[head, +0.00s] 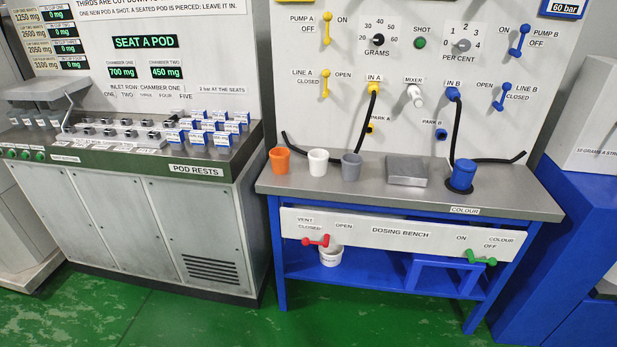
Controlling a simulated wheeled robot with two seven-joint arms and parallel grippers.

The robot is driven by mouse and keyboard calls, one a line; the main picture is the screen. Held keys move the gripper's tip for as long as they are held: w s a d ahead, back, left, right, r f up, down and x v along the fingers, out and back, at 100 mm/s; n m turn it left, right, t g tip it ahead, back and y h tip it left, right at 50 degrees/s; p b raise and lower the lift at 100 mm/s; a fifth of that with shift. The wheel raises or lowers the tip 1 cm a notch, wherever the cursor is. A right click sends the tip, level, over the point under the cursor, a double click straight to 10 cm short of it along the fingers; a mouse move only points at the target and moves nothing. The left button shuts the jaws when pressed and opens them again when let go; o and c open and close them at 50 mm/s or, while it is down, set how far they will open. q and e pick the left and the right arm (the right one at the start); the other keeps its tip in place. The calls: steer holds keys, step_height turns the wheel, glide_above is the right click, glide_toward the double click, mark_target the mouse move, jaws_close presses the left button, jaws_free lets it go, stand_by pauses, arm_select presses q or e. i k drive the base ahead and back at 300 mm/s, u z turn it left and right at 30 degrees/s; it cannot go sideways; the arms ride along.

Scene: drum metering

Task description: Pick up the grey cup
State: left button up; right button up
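The grey cup (351,166) stands upright on the metal top of the dosing bench (300,188). It is the rightmost of a row of three cups. The white cup (318,162) is just left of it, and the orange cup (280,160) is at the left end. A flat grey metal block (407,171) lies to the right of the grey cup, with a gap between them. Neither of my grippers is in the head view.
A blue cylinder (462,175) stands at the bench's right. Black hoses (367,120) hang from the panel behind the cups. A red handle (316,241) and green handle (481,257) stick out below the bench top. The pod rests cabinet (170,210) stands at left.

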mark_target(351, 168)
steer(key=u, duration=2)
steer(key=i, duration=0.2)
steer(key=z, duration=0.95)
steer(key=i, duration=1.35)
steer(key=z, duration=1.45)
steer(key=i, duration=0.65)
steer(key=z, duration=0.7)
